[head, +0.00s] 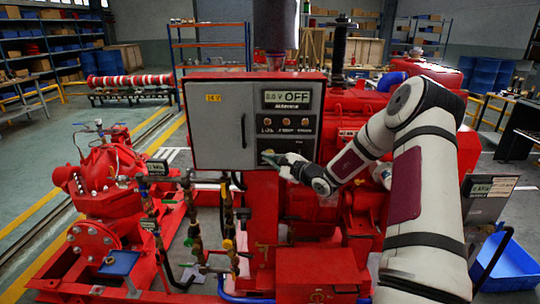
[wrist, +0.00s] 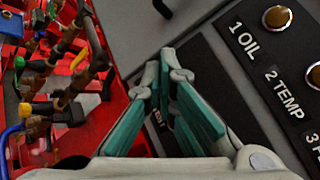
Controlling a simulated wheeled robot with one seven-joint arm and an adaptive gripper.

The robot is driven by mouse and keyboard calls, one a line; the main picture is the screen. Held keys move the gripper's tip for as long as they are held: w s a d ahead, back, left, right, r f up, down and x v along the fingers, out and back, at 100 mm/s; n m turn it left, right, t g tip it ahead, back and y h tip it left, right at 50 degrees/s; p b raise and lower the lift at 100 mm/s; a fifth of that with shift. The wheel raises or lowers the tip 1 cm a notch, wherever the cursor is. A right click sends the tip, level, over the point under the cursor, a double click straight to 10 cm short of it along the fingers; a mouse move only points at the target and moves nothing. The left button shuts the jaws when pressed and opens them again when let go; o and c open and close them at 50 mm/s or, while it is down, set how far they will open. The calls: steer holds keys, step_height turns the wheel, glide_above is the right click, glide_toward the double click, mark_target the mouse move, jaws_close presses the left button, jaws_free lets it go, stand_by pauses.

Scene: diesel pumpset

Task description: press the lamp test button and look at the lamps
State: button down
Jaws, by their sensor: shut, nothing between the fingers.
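The red-framed control panel (head: 222,130) stands in the middle of the head view. Its upper right plate carries a display (head: 287,99) reading "0.0 V" and "OFF" and a row of three small round lamps (head: 285,122), amber-brown and seemingly unlit. The wrist view shows the "1 OIL" lamp (wrist: 277,17) and part of the "2 TEMP" lamp (wrist: 314,75). My gripper (head: 268,157), with teal finger pads, is shut and empty at the dark lower plate. The wrist view shows its fingers (wrist: 164,70) over that plate. I cannot make out the test button; the fingers may hide it. Contact cannot be told.
A black door handle (head: 243,131) sticks out left of the fingers. Valves and pipes (head: 228,225) stand below the panel at left, beside a red pump (head: 105,180). The red engine (head: 350,110) is behind. A blue bin (head: 510,262) lies at right.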

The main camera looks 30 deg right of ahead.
steer(key=s+a+p, duration=0.2)
steer(key=s, duration=0.2)
steer(key=shift+s+a+p, duration=0.1)
steer(key=shift+a+p, duration=0.3)
stand_by(0.9)
